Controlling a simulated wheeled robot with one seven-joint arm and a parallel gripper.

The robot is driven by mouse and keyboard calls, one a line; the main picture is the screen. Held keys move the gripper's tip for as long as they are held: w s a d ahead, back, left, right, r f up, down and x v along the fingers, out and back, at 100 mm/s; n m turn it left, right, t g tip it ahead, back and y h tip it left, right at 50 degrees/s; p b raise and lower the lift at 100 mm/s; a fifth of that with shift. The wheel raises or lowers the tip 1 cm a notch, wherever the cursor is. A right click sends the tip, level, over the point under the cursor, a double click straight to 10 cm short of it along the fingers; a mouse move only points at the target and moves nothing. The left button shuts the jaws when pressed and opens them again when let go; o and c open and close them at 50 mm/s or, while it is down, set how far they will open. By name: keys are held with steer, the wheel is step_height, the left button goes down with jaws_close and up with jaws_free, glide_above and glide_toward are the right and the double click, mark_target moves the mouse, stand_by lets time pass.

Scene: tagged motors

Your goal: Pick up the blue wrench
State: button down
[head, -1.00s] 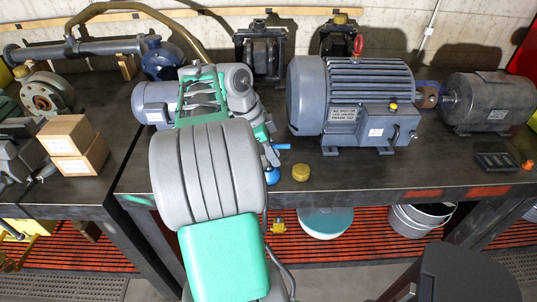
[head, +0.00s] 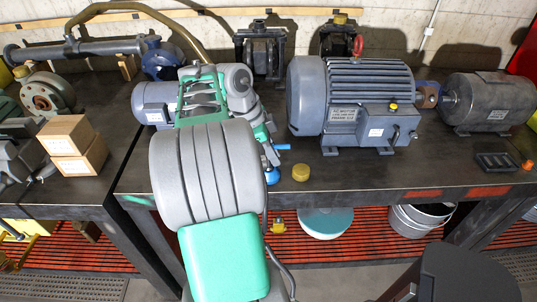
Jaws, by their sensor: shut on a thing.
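The blue wrench (head: 282,147) shows only as a short blue piece at the right of my wrist, near the bench's front part. My gripper (head: 269,152) is small in the head view and largely hidden behind my green and grey arm. It is shut on the blue wrench. The rest of the wrench is hidden, and I cannot tell how far it is from the bench top.
A big grey-blue motor (head: 350,100) stands right of my gripper, with a darker motor (head: 490,100) beyond it. A small blue-grey motor (head: 155,103) is at the left. A yellow cap (head: 300,173) and a black tray (head: 496,161) lie on the dark bench (head: 350,180).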

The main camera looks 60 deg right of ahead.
mark_target(273, 144)
steer(key=shift+r, duration=0.15)
stand_by(0.4)
steer(key=shift+r, duration=0.25)
step_height(273, 144, up, 3)
steer(key=shift+f+p, duration=0.15)
steer(key=shift+p, duration=0.25)
steer(key=a+r+p, duration=0.2)
steer(key=a+r, duration=0.2)
steer(key=a, duration=0.3)
steer(key=w+a+r+p, duration=0.1)
steer(key=a+r+p, duration=0.2)
steer(key=a+r, duration=0.2)
steer(key=shift+a+r, duration=0.3)
steer(key=shift+a, duration=0.7)
steer(key=c, duration=2)
jaws_free()
jaws_close()
